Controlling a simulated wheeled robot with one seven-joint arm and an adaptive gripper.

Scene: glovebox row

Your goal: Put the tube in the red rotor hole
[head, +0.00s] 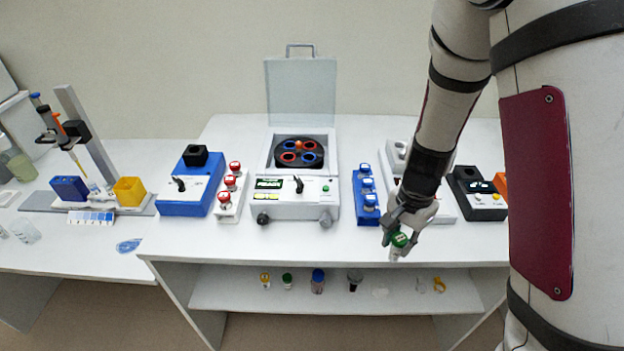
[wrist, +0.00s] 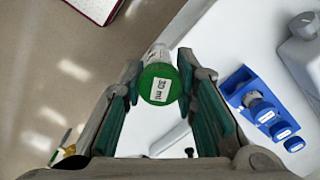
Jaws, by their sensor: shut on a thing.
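My gripper (head: 402,226) is shut on a tube (head: 399,242) with a green cap, held just above the front edge of the bench. In the wrist view the green cap (wrist: 160,83) reads "30 ml" and sits between the fingers. The tube's body is mostly hidden behind its cap there. The centrifuge (head: 297,205) stands left of my gripper with its lid (head: 300,92) raised. Its black rotor (head: 299,146) shows red-ringed and blue-ringed holes around an orange hub. A red rotor hole (head: 289,157) is at the rotor's front left.
A blue rack (head: 357,203) with blue-capped tubes stands between the centrifuge and my gripper. A white rack (head: 222,211) with red-capped tubes and a blue device (head: 186,197) stand left of the centrifuge. A black device (head: 462,192) is at the right. Several small items lie on the lower shelf (head: 230,287).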

